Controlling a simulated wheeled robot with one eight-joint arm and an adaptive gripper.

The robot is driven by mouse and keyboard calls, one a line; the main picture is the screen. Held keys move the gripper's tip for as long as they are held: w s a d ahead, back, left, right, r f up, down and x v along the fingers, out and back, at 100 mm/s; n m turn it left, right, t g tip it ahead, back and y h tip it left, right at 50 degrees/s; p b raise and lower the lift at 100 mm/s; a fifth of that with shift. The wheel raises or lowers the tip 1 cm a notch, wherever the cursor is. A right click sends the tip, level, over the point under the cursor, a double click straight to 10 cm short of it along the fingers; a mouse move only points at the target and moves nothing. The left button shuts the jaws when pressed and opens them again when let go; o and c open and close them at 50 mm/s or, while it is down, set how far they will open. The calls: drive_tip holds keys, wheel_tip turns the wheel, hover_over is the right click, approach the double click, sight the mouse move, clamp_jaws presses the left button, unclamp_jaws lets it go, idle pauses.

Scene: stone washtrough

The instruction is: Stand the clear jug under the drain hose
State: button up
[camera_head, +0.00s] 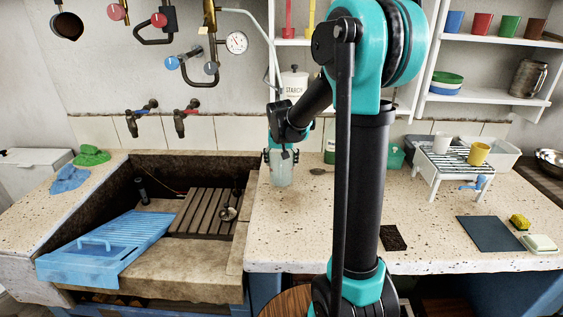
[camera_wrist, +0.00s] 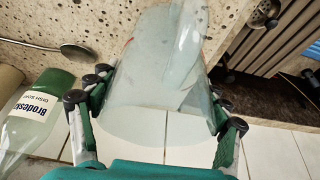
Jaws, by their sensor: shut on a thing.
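The clear jug (camera_head: 281,174) is upright or nearly so at the counter's left part, beside the trough. It fills the middle of the wrist view (camera_wrist: 150,75), with its handle toward the upper right. My gripper (camera_head: 281,155) is shut on the jug, with fingers on both sides of it in the wrist view (camera_wrist: 155,115). I cannot tell whether the jug's base touches the counter. A pale thin hose (camera_head: 262,36) runs down the wall above and behind my gripper, seemingly the drain hose. Its lower end is hidden behind my arm.
The stone trough (camera_head: 170,165) with a wooden slatted rack (camera_head: 205,212) lies left. A dish soap bottle (camera_wrist: 35,118) and a metal spoon (camera_wrist: 65,50) are close to the jug. A white rack with cups (camera_head: 455,160) stands right. The front middle counter (camera_head: 290,230) is clear.

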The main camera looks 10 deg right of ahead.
drive_tip(key=w, duration=0.3)
drive_tip(key=shift+w+d, duration=0.1)
drive_tip(key=shift+f, duration=0.8)
drive_tip(key=shift+s+f, duration=0.15)
drive_tip(key=shift+s, duration=0.05)
drive_tip(key=o, duration=1.2)
